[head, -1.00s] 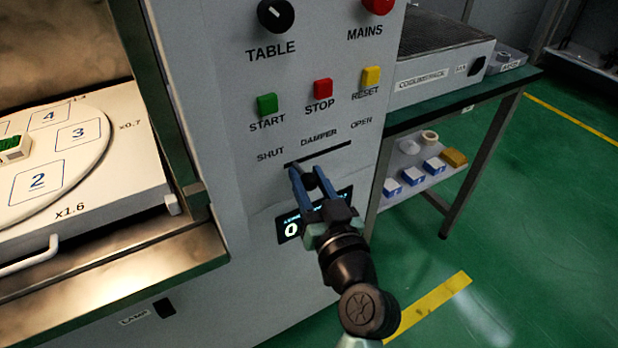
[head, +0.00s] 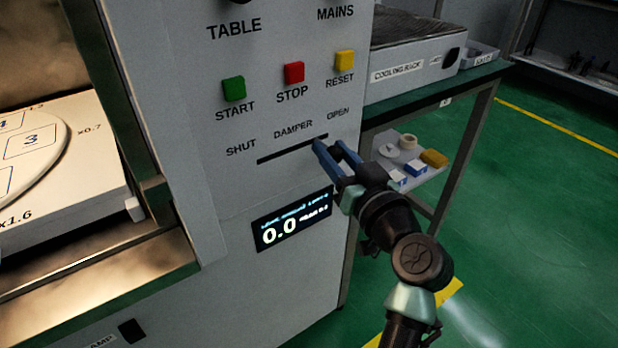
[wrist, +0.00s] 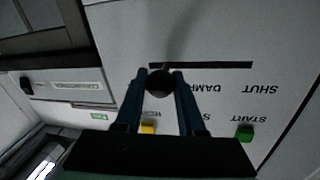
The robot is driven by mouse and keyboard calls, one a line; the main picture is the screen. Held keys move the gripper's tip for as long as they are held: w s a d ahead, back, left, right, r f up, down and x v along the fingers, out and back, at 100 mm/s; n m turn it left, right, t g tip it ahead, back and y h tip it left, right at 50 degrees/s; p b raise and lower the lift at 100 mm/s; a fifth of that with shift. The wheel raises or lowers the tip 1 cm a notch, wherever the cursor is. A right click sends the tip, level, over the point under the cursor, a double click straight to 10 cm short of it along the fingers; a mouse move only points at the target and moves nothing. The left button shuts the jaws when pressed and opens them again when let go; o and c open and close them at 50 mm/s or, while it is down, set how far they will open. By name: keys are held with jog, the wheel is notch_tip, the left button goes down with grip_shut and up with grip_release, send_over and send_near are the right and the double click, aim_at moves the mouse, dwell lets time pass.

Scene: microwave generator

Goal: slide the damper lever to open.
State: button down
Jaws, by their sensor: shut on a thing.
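The damper slot (head: 292,149) is a dark, slightly slanted slit on the grey panel, with SHUT at its left end, DAMPER above the middle and OPEN at its right. My gripper (head: 325,150) is at the right, OPEN end of the slot. In the wrist view its blue fingers close on the dark round knob of the damper lever (wrist: 160,83). In the head view the fingers mostly hide the knob. The slot (wrist: 215,65) appears upside down in the wrist view, running out from the knob toward SHUT.
START (head: 233,89), STOP (head: 294,72) and RESET (head: 344,61) buttons sit above the slot. A lit display (head: 292,220) reading 0.0 is below it. A green-topped bench (head: 468,85) with a cooling rack (head: 415,62) stands to the right. Open green floor lies beyond.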

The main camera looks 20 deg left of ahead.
jog(key=shift+w+d+f, duration=0.1)
jog(key=shift+w+d, duration=0.25)
jog(key=shift+w+d+r, duration=0.1)
jog(key=shift+r, duration=0.1)
jog(key=c, duration=0.5)
grip_release()
jog(key=shift+w+f, duration=0.1)
jog(key=p+v, duration=0.1)
jog(key=v, duration=1.2)
jog(key=shift+p, duration=0.3)
